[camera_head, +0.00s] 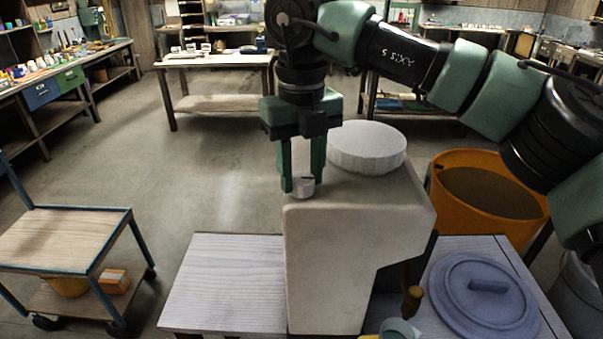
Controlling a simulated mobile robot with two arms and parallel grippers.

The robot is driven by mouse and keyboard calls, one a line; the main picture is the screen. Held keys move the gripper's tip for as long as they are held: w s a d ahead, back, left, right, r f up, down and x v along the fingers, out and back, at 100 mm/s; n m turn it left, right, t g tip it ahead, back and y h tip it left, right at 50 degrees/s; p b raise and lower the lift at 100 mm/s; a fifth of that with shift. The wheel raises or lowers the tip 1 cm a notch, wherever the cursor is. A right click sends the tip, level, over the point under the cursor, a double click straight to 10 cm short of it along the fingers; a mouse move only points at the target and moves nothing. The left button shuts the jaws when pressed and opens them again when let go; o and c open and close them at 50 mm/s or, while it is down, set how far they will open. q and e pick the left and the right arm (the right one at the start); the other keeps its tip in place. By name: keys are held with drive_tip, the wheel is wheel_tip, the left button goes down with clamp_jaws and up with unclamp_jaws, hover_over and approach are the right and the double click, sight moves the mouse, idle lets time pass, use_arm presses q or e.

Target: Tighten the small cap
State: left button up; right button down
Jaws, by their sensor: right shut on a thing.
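A small pale cap (303,190) sits on the top of a big off-white mould (335,255), near its front left corner. My right gripper (302,180) comes down from above with its two green fingers on either side of the small cap, shut on it. The fingers hide part of the cap's sides. I cannot tell how far the cap is turned. A large white ribbed cap (367,146) sits on the mould behind and to the right. My left gripper is not in view.
The mould stands on a pale wooden table (225,283). To the right are a blue-grey round lid (484,295) and an orange tub (488,190). A small cup (400,328) is at the front edge. A cart (65,240) stands left; the floor between is clear.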

sight(301, 178)
drive_tip(key=shift+f, duration=0.1)
drive_tip(key=c, duration=0.9)
unclamp_jaws()
wheel_tip(301, 178, up, 8)
drive_tip(key=shift+f+b, duration=0.1)
drive_tip(key=shift+b, duration=0.35)
